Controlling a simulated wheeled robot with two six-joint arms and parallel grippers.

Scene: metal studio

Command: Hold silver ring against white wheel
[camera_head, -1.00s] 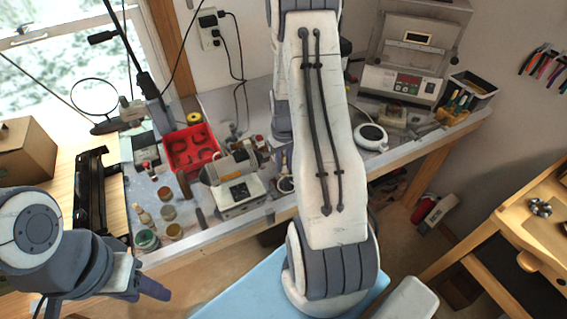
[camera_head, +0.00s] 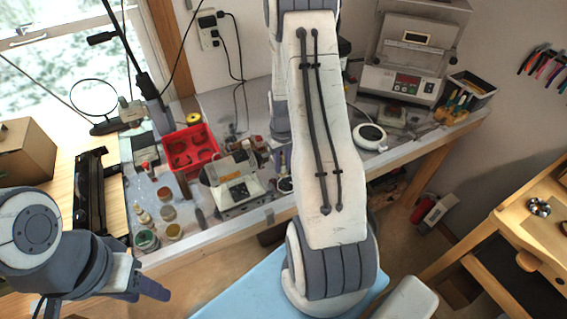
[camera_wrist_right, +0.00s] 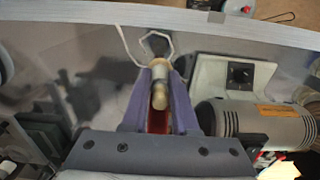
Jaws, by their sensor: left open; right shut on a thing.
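In the right wrist view my right gripper (camera_wrist_right: 160,78) is shut on a slim rod-like piece (camera_wrist_right: 159,96) with a pale, brassy rounded end. A thin pale loop (camera_wrist_right: 156,33) shows beyond the fingertips; I cannot tell whether it is the silver ring or a cord. A grey motor (camera_wrist_right: 262,124) lies just right of the right finger. I cannot make out the white wheel. In the head view the motor machine (camera_head: 236,178) stands on the bench, and my right arm hides the right gripper. My left gripper (camera_head: 145,288) is open and empty at lower left, in front of the bench.
A red tray (camera_head: 192,148) with dark curved pieces and several small jars (camera_head: 168,213) stand on the bench left of the machine. A white round device (camera_head: 369,135) and a control unit (camera_head: 403,83) are at right. A wooden table (camera_head: 520,235) stands at far right.

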